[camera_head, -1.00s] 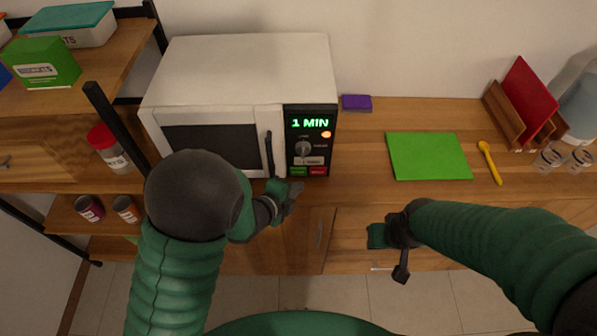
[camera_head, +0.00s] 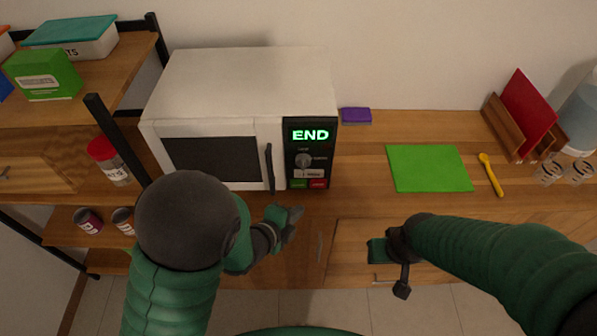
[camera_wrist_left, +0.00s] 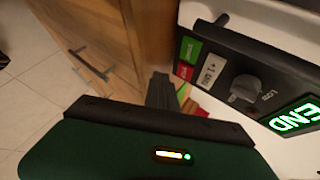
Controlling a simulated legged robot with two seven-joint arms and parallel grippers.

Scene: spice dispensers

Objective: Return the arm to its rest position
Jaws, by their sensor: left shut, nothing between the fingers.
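My left gripper (camera_head: 287,220) is shut and empty. It hangs just in front of the counter edge, below the microwave's control panel, apart from it. The white microwave (camera_head: 245,75) stands on the counter with its door closed and its display reading END. In the left wrist view the shut fingers (camera_wrist_left: 162,90) point past the microwave's control panel (camera_wrist_left: 235,80), which shows its knob and green and red buttons. My right gripper (camera_head: 385,250) is in front of the counter at the right; I cannot tell whether its fingers are open or shut.
A green board (camera_head: 428,168), a yellow spoon (camera_head: 491,175) and a purple sponge (camera_head: 356,116) lie on the wooden counter (camera_head: 365,160). A rack with a red board (camera_head: 530,112) stands at right. The left shelf holds a red-lidded jar (camera_head: 110,160) and a green box (camera_head: 42,75).

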